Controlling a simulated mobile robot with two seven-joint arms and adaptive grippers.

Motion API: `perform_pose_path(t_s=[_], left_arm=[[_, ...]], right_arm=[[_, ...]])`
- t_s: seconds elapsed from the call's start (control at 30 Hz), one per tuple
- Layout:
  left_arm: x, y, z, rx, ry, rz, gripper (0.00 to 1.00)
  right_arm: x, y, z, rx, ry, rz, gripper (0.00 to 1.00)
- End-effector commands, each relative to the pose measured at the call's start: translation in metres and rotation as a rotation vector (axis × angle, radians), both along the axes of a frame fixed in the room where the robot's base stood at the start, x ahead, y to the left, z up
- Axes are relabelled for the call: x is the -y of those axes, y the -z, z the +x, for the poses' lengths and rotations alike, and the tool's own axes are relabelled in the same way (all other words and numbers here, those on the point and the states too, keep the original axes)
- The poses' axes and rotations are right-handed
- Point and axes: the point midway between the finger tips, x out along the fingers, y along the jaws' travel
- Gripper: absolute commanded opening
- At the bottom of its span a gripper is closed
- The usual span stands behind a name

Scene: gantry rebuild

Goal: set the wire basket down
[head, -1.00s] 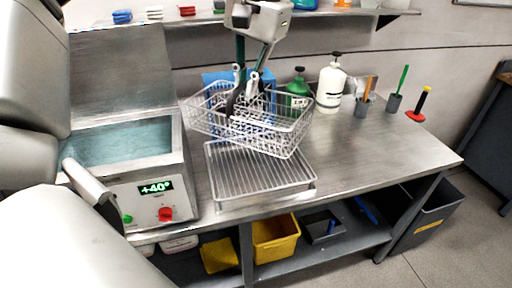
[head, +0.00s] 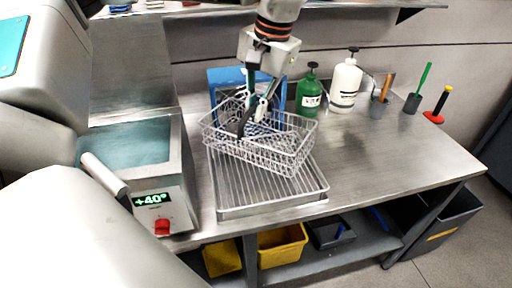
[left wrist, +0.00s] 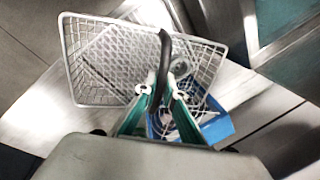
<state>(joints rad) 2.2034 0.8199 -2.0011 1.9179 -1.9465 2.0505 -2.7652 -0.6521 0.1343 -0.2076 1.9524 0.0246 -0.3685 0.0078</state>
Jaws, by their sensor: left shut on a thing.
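The wire basket (head: 292,151) is a pale mesh basket with a dark handle, over the ribbed drain tray (head: 268,200) on the steel bench. My left gripper (head: 256,108) comes down from above and is shut on the basket's dark handle. In the left wrist view the gripper (left wrist: 156,100) closes on the handle, with the basket (left wrist: 90,65) around and beyond it. The basket sits skewed to the tray and covers its back part. I cannot tell whether its bottom touches the tray. My right gripper is not in view.
A water bath (head: 150,200) reading +40 stands left of the tray. Behind the basket is a blue rack (head: 222,78). A green bottle (head: 309,95) and a white bottle (head: 345,85) stand behind right. The bench right of the tray (head: 390,155) is clear.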

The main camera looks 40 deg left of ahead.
Motion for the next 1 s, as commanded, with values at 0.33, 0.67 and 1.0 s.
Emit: perform_pose_path(t_s=[0.33,0.67,1.0], left_arm=[[0.0,0.062,0.0,0.0,0.0,-0.001,0.0],[0.0,0.091,0.0,-0.003,-0.001,-0.001,0.0],[0.0,0.109,0.0,0.001,-0.001,-0.001,0.0]], right_arm=[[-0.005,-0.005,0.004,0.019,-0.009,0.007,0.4],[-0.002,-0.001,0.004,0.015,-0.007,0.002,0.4],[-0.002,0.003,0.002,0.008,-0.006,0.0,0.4]])
